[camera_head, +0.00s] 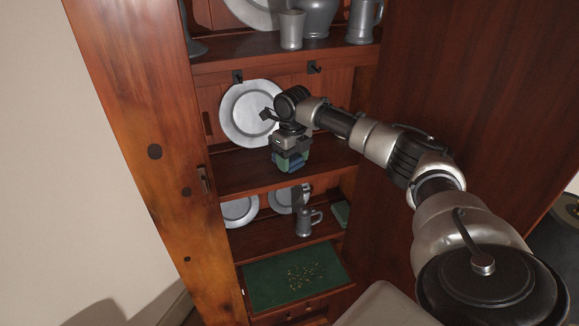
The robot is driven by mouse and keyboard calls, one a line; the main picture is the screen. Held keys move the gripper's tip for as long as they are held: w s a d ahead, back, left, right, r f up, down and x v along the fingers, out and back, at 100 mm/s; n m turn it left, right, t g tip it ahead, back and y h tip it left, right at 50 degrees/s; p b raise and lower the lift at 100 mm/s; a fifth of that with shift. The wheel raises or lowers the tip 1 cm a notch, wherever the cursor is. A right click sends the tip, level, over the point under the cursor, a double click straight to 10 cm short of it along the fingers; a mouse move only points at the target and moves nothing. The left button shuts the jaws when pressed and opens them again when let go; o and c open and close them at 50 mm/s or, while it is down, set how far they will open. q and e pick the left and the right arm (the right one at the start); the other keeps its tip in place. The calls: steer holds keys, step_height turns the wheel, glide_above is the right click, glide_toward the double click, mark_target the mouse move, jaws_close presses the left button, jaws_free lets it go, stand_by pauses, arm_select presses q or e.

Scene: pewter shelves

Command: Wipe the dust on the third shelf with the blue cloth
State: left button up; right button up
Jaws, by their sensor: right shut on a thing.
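My right gripper (290,150) points down in front of the shelf that has one large plate. It is shut on a small bundle, blue with green on it, which I take for the blue cloth (291,163); the jaws hide part of it. The bundle is near this shelf board (240,172), and I cannot tell whether it touches. Pale yellow specks, like dust (305,275), lie on a green surface (265,288) at the bottom of the cupboard. I see no clear dust on the other boards. My left gripper is out of view.
A pewter plate (240,112) leans behind the gripper. The shelf below holds two plates, a pewter tankard (304,224) and a small green item (341,212). Cups and jugs stand on the top shelf (240,47). Wooden doors flank the opening.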

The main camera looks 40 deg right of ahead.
steer(key=shift+s+d+f+b, duration=0.2)
steer(key=shift+d+b, duration=0.2)
steer(key=shift+b, duration=0.7)
steer(key=shift+d+r, duration=0.1)
